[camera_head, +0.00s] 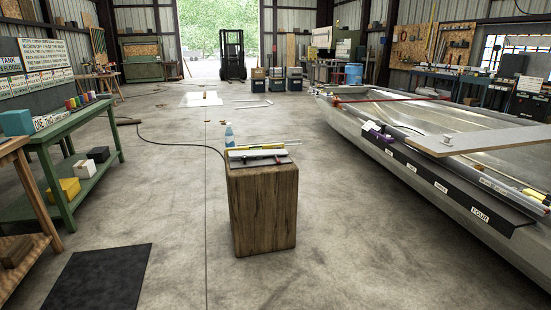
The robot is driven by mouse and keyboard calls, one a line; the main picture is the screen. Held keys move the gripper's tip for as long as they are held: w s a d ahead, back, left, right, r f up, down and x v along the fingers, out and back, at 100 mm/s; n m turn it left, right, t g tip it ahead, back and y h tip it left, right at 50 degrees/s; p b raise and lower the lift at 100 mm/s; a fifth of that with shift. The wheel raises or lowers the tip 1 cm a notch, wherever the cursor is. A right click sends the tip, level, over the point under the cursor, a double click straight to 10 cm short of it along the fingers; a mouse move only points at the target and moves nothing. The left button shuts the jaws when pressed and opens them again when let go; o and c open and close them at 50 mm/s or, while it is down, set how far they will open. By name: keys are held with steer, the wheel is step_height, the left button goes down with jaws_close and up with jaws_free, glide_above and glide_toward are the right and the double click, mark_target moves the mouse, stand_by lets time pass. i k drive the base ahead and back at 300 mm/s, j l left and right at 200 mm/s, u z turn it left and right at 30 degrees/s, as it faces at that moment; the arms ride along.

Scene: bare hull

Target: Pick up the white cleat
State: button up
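I cannot pick out a white cleat for certain. A small white piece (369,125) sits beside a purple piece (381,134) near the far end of the black labelled strip (440,183) on the boat hull, too small to tell its shape. Pale flat items (258,152) lie on top of the wooden block (262,208) in the middle of the floor, with a small red part among them. My gripper is not in view.
A blue bottle (228,134) stands at the block's back left. The metal hull (400,165) fills the right, with a board (490,138) across it. A green bench (70,122) stands left, and a dark mat (100,277) lies front left. Concrete floor around the block is mostly clear.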

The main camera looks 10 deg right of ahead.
mark_target(446, 142)
steer(key=i+l+z, duration=0.15)
steer(key=i+z, duration=0.15)
steer(key=i, duration=0.35)
steer(key=i+z, duration=0.3)
steer(key=i, duration=0.35)
steer(key=i+j+z, duration=0.3)
steer(key=i, duration=0.35)
steer(key=i+z, duration=0.1)
steer(key=i, duration=0.6)
steer(key=i+z, duration=0.15)
steer(key=i, duration=0.6)
steer(key=i+j+z, duration=0.1)
steer(key=i, duration=0.6)
steer(key=i+j+z, duration=0.25)
steer(key=i+j, duration=0.35)
steer(key=i+j+z, duration=0.3)
steer(key=i+j, duration=0.25)
steer(key=j, duration=0.15)
